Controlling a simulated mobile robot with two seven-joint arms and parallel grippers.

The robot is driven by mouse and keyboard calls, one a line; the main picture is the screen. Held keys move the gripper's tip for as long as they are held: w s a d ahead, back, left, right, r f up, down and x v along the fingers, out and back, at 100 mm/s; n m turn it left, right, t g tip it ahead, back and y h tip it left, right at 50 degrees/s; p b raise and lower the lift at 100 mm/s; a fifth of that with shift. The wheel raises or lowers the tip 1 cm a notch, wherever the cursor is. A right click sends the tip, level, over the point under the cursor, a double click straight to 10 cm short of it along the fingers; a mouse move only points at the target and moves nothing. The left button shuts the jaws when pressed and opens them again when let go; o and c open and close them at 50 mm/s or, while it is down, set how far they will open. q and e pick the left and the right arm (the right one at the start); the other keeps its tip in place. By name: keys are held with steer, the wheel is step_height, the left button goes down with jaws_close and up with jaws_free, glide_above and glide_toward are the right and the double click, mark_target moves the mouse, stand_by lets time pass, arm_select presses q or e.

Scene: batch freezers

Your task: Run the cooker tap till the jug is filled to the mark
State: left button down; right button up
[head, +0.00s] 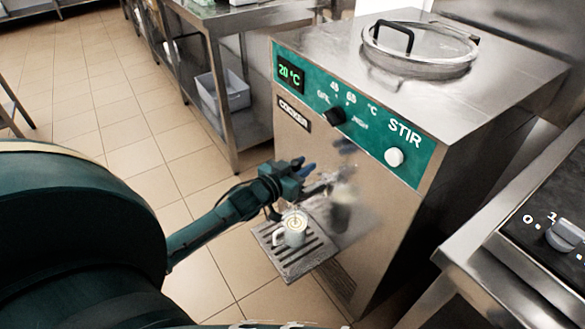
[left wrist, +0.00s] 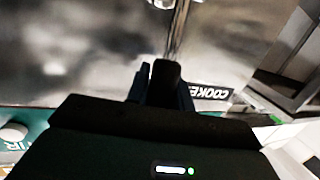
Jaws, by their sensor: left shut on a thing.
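The cooker (head: 375,200) is a steel cabinet with a green panel reading 20 °C. Its metal tap (head: 322,186) sticks out low on the front. The jug (head: 295,232), pale with a handle at its left, stands upright on the slotted drip tray (head: 275,258) below the tap. Something pale shows inside the jug; its level against the mark is too small to tell. My left gripper (head: 306,170) is at the tap, shut on what appears to be its handle, mostly hidden by the fingers. In the left wrist view the fingers (left wrist: 162,82) meet the metal tap (left wrist: 178,35). My right gripper is out of view.
A black knob (head: 333,116) and a white knob (head: 395,157) sit on the panel. A glass lid (head: 420,50) lies on top. A steel table with a grey bin (head: 223,92) stands behind left, and a counter with a hob at right.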

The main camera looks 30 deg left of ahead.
arm_select(q)
steer(key=shift+w+d+r+g+p, duration=0.2)
steer(key=shift+r+g+p, duration=0.25)
steer(key=shift+p, duration=0.25)
steer(key=shift+w+g+p, duration=0.25)
steer(key=shift+p, duration=0.35)
steer(key=shift+w+d+f+g+p, duration=0.2)
steer(key=shift+w+f+g+p, duration=0.15)
steer(key=shift+p, duration=0.3)
steer(key=shift+f+m, duration=0.15)
steer(key=shift+m, duration=0.15)
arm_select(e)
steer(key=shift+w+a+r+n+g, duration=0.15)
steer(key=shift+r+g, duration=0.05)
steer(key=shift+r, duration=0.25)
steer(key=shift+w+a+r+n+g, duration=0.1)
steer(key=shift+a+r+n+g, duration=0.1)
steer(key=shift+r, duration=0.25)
arm_select(q)
steer(key=c, duration=1.2)
jaws_free()
steer(key=shift+w, duration=0.1)
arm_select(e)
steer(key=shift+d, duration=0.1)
